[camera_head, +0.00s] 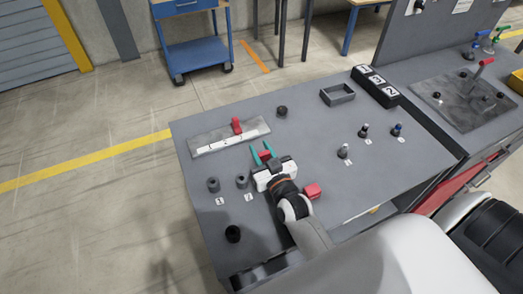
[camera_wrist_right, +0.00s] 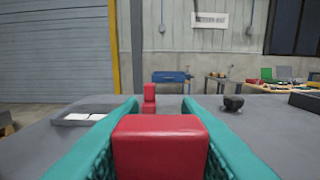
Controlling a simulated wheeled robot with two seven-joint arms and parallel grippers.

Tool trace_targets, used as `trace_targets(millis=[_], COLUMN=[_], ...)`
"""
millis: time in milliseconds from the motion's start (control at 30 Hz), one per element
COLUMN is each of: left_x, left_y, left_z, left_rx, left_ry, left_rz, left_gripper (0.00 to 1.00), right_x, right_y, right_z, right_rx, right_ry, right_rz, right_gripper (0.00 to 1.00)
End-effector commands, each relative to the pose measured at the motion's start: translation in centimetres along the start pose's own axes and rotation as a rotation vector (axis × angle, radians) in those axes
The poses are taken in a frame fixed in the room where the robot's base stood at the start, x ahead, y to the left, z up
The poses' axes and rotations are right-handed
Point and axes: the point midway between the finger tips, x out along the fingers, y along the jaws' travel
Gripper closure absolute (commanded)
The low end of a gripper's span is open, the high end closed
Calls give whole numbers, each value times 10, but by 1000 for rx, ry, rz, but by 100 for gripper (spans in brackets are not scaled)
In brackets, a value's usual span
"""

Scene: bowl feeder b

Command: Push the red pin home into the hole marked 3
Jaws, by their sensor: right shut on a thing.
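My right gripper (camera_head: 262,147) is over the grey table, its teal fingers shut on a red block (camera_wrist_right: 160,145). The block fills the front of the wrist view, and I cannot tell whether it is the red pin. Another red piece (camera_head: 236,126) stands upright on a pale plate (camera_head: 207,146) beyond the gripper; it also shows in the right wrist view (camera_wrist_right: 149,97). A third red block (camera_head: 312,191) is right of my wrist. Dark round holders (camera_head: 213,185) (camera_head: 242,181) carry labels 1 and 2 at left. I see no hole marked 3 there; my arm may hide it. My left gripper is not in view.
Several small pegs (camera_head: 344,152) with labels stand at right. A grey open tray (camera_head: 338,95) and a black box numbered 1 to 3 (camera_head: 375,86) are at the back. A black knob (camera_head: 281,111) and a dark cylinder (camera_head: 233,233) stand apart. The table's middle is clear.

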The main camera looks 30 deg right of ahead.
Motion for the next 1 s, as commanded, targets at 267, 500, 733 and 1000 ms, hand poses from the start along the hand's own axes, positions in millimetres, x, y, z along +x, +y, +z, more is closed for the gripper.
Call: trace_targets(millis=[267,500,733,1000], left_x=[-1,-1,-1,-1], left_y=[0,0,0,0], left_z=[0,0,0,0], left_rx=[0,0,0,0], left_ry=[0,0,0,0], left_rz=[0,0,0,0], left_gripper=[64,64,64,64], right_x=[0,0,0,0], right_y=[0,0,0,0], right_z=[-2,-4,-4,-6], right_rx=[0,0,0,0], right_ry=[-1,-1,-1,0], right_rz=[0,0,0,0], right_gripper=[92,92,92,92])
